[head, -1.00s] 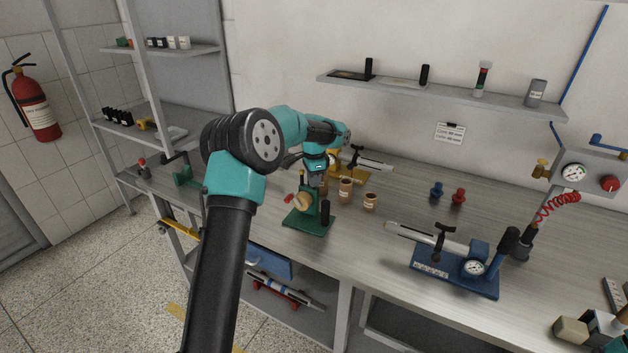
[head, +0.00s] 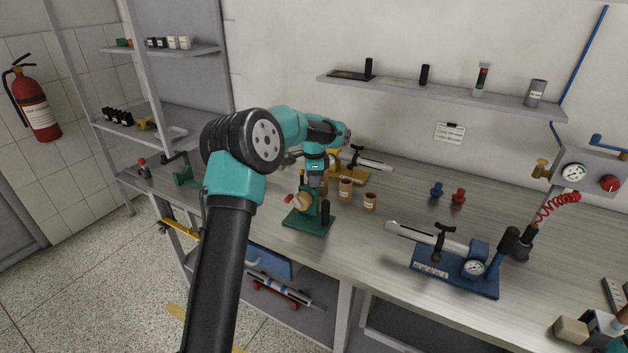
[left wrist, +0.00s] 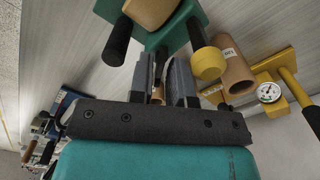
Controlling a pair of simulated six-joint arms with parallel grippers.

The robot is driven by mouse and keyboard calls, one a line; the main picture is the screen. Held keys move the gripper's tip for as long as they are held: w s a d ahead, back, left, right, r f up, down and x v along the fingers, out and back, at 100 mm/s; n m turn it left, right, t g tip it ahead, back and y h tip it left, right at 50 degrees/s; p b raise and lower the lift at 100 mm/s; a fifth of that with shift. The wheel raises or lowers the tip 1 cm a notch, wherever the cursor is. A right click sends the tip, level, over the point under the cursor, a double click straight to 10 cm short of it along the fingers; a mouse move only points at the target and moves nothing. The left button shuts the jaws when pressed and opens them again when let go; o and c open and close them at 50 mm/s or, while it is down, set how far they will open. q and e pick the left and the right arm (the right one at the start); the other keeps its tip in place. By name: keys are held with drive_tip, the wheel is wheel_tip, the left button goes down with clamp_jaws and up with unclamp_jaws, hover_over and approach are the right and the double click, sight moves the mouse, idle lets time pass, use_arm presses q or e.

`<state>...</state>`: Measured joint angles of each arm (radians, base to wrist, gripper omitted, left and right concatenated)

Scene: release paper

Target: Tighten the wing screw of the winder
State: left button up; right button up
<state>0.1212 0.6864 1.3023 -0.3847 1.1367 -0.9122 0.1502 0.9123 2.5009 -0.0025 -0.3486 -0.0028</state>
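The winder has a green base (head: 308,222), a wooden spool (head: 304,201), a red-handled crank (head: 289,198) and a black post. It stands near the front edge of the bench, left of centre. My left gripper (head: 315,184) points down just above and behind the spool. In the left wrist view its two grey fingers (left wrist: 160,62) are apart beside the green base (left wrist: 155,37), with the wooden spool (left wrist: 148,10) beyond. A yellow knob (left wrist: 208,63) sits right of the fingers. I cannot make out the wing screw itself.
Cardboard tubes (head: 345,190) stand close to the right of the winder. A yellow device (head: 350,172) stands behind it. A blue-based device (head: 455,272) with a gauge is further right. The bench between the tubes and the blue device is clear.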

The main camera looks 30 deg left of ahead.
use_arm(q)
drive_tip(key=shift+o, duration=1.1)
wheel_tip(320, 180, up, 17)
drive_tip(key=shift+r, duration=0.2)
drive_tip(key=shift+f, duration=0.1)
wheel_tip(320, 180, down, 17)
drive_tip(key=shift+f, duration=0.2)
idle(0.6)
clamp_jaws()
